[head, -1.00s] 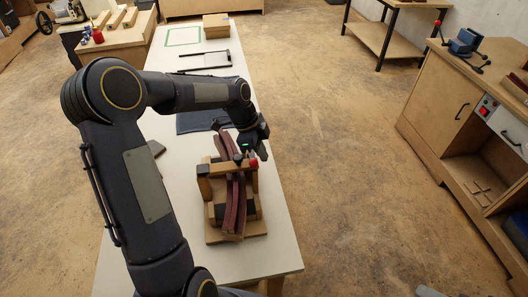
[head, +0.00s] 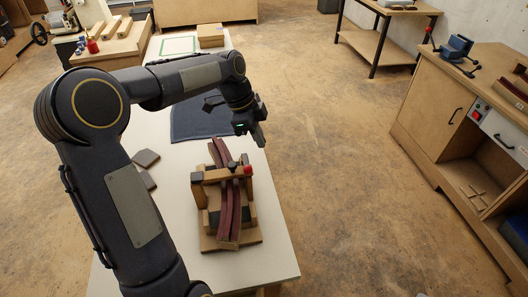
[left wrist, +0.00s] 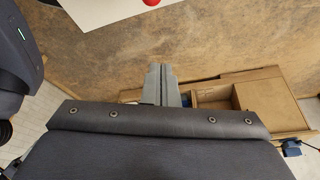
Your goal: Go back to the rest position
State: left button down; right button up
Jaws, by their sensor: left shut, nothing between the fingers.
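My left gripper (head: 260,140) is above the far right side of the white table (head: 180,258). It is beyond the wooden clamping fixture (head: 248,238) and apart from it. In the left wrist view its fingers (left wrist: 162,84) are together with nothing between them, over the brown floor. The fixture holds dark red curved strips (head: 229,208) under a wooden crossbar with a red knob (head: 248,170). My right gripper is in neither view.
A dark mat (head: 190,122) and dark flat pieces (head: 147,158) lie on the table. A wooden block (head: 211,36) is at its far end. A wooden cabinet (head: 430,112) stands at the right. Open floor (head: 330,170) lies between table and cabinet.

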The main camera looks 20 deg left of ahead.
pick_arm(q)
jog(key=shift+v, duration=0.8)
jog(key=s+d+n+t, duration=0.2)
jog(key=s+n, duration=0.6)
jog(key=s, duration=0.4)
jog(key=s+d+f+n+t, duration=0.1)
jog(key=s+d+n, duration=0.3)
jog(key=s+n, duration=0.4)
jog(key=s+t, duration=0.1)
jog(key=s, duration=0.4)
jog(key=shift+s+n+t, duration=0.3)
jog(key=shift+s+n, duration=0.05)
jog(key=shift+n, duration=0.05)
